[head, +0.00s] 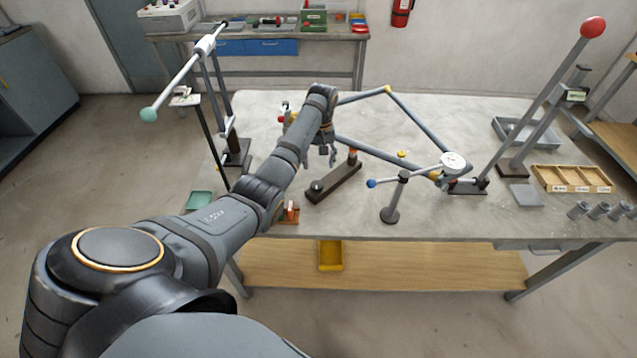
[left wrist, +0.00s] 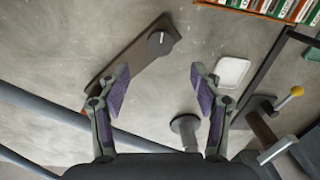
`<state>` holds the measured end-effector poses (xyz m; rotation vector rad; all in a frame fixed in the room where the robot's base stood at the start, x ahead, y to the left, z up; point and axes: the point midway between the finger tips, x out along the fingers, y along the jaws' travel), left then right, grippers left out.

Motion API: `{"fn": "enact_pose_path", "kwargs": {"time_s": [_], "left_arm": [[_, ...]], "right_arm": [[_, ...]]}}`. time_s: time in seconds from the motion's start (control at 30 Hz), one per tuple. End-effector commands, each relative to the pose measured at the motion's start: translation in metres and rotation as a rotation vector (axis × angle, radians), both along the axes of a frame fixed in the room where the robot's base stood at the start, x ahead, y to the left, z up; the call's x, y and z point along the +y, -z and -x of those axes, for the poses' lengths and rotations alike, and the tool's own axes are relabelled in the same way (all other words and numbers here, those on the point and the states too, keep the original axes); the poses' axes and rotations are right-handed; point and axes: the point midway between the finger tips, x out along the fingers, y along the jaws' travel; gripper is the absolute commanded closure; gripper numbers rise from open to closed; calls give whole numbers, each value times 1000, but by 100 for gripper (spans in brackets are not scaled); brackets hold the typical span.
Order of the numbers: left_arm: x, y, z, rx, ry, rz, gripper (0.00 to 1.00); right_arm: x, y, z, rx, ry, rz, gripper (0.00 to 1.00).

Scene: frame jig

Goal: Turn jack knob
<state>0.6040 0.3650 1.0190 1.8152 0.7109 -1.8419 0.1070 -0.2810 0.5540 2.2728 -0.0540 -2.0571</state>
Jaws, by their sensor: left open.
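A round dark knob (head: 317,187) sits on the near end of a dark brown bar (head: 338,180) on the bench. In the left wrist view the knob (left wrist: 160,41) shows a pale line across its top, and the bar (left wrist: 125,62) runs down to the left from it. My left gripper (head: 321,158) is above the bench, close to the bar and apart from the knob. In the left wrist view its two fingers (left wrist: 159,80) are spread wide with nothing between them. The knob lies beyond the fingertips. My right gripper is not in view.
A grey rod frame (head: 412,120) spans the bench behind the bar. A short post with a blue-tipped lever (head: 391,212) stands to the right. A tall red-ball lever (head: 548,92) and a wooden tray (head: 571,178) are farther right. Bare bench (head: 320,222) lies in front.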

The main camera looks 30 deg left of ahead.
Motion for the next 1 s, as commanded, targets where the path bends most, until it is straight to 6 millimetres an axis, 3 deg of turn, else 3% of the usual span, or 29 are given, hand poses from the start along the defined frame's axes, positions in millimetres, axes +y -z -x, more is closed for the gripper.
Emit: {"fn": "enact_pose_path", "kwargs": {"time_s": [0.17,0.27,0.5,0.7,1.0], "left_arm": [[1,0,-1,4,-8,4,35],[1,11,0,7,-7,4,35],[2,63,2,6,-5,5,35],[3,95,2,3,-6,4,35],[4,103,2,1,-4,2,35]], "right_arm": [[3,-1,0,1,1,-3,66],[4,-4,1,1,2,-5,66],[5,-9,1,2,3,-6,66],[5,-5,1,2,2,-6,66],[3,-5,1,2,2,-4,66]]}}
